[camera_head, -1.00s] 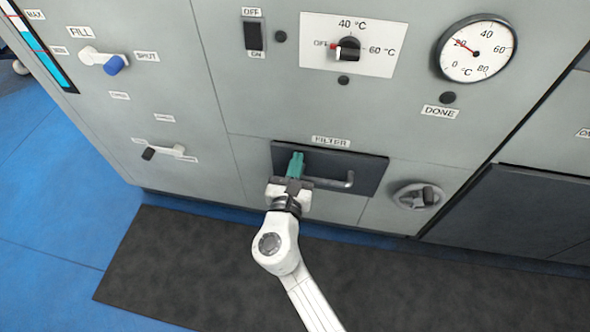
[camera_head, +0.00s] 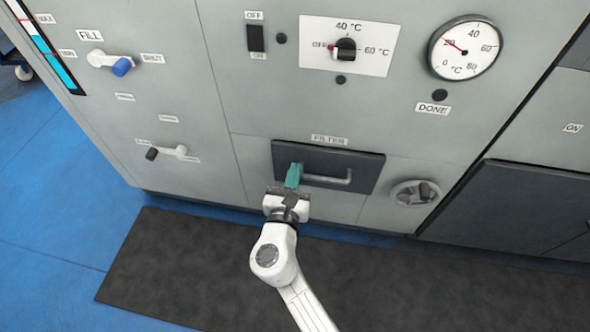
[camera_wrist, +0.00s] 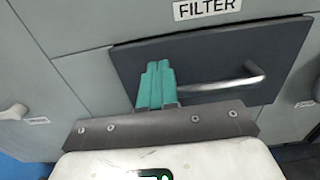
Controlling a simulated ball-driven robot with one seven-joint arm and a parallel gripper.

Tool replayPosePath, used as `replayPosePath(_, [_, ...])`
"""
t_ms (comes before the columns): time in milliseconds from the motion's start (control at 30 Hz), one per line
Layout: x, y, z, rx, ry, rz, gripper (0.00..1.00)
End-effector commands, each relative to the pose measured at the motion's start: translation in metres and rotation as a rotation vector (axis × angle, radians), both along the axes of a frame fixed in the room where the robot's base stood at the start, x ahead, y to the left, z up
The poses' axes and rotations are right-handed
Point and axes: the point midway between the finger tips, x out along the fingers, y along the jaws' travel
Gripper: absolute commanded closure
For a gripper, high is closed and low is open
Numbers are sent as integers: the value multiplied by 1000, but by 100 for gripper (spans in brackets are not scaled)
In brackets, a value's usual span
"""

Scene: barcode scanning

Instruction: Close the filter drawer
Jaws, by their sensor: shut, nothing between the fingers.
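The filter drawer (camera_head: 362,165) has a dark grey front with a light grey bar handle (camera_head: 335,181), below the FILTER label (camera_head: 329,140). In the head view its front looks about level with the panel; I cannot tell if a small gap remains. My gripper (camera_head: 293,173) has green fingers, pressed together and empty. They lie in front of the drawer's left part, left of the handle. In the wrist view the fingers (camera_wrist: 156,84) overlap the drawer front (camera_wrist: 195,60), and the handle (camera_wrist: 225,82) extends to their right. Contact cannot be made out.
A round latch-like knob (camera_head: 415,193) is right of the drawer. Small levers (camera_head: 166,152) are on the left of the panel. A dark mat (camera_head: 190,265) lies on the blue floor in front of the machine.

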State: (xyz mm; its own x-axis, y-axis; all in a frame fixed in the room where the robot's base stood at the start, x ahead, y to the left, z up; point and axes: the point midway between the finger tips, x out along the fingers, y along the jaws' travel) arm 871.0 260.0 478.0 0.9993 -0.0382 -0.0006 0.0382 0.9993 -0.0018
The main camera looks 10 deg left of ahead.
Motion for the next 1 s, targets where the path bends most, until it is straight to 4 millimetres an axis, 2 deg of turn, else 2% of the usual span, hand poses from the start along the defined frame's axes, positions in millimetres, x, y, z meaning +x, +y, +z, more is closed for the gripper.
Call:
replayPosePath(500, [-83, 4, 2, -2, 0, 3, 100])
replayPosePath(600, [-93, 5, 1, -2, 0, 3, 100])
replayPosePath(800, [-102, 5, 1, 0, -2, 1, 100])
replayPosePath(1000, [-102, 4, 0, 3, -1, -1, 100])
